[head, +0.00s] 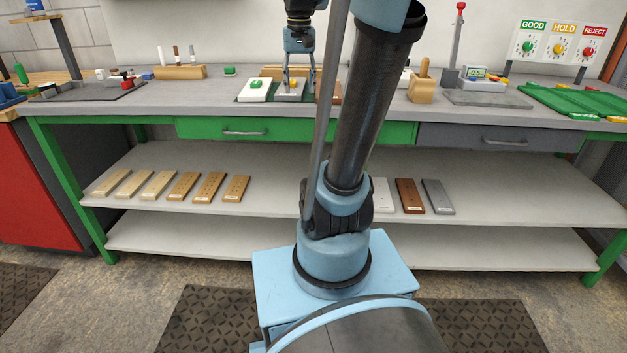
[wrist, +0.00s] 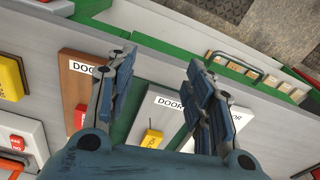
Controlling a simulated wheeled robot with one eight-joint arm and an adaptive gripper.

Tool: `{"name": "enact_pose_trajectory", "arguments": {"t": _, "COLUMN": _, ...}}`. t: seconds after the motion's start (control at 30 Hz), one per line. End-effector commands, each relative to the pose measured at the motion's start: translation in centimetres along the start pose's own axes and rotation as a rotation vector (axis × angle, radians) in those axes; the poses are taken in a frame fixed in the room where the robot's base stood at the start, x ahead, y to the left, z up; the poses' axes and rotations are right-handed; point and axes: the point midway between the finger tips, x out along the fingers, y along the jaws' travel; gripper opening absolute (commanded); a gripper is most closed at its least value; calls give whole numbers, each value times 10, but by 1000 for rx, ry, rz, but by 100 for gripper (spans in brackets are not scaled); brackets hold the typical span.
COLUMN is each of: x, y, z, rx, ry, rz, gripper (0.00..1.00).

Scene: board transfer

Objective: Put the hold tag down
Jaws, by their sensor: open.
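The yellow hold tag (wrist: 152,140) lies on a grey board labelled DOOR (wrist: 166,112) in the wrist view. In the head view the grey board (head: 290,90) is on the workbench beneath my gripper (head: 298,84). My gripper (wrist: 162,88) is open, with its two fingers apart. In the wrist view the tag shows between the fingers, with no visible contact. How high the fingertips are above the board is hard to judge. My arm hides part of the bench.
A white board (head: 254,90) with a green tag sits left of the grey board in the head view. A brown board (wrist: 78,82) with a red tag is on the other side. A wooden block (head: 421,88) and a green tray (head: 575,100) stand right. Boards lie on the shelf below (head: 270,189).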

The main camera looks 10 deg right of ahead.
Motion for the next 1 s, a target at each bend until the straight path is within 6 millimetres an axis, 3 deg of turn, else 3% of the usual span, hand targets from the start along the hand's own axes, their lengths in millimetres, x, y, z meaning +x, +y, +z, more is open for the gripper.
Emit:
{"name": "enact_pose_trajectory", "arguments": {"t": 0.03, "x": 12, "y": 3, "z": 19, "rx": -13, "ry": 8, "rz": -1, "gripper": 48}}
{"name": "enact_pose_trajectory", "arguments": {"t": 0.3, "x": 78, "y": 16, "z": 102, "rx": -83, "ry": 48, "rz": -7, "gripper": 48}}
{"name": "enact_pose_trajectory", "arguments": {"t": 0.6, "x": 162, "y": 28, "z": 181, "rx": -156, "ry": 92, "rz": -10, "gripper": 48}}
{"name": "enact_pose_trajectory", "arguments": {"t": 0.8, "x": 198, "y": 30, "z": 208, "rx": -187, "ry": 109, "rz": -10, "gripper": 48}}
{"name": "enact_pose_trajectory", "arguments": {"t": 1.0, "x": 205, "y": 31, "z": 213, "rx": -193, "ry": 113, "rz": -10, "gripper": 48}}
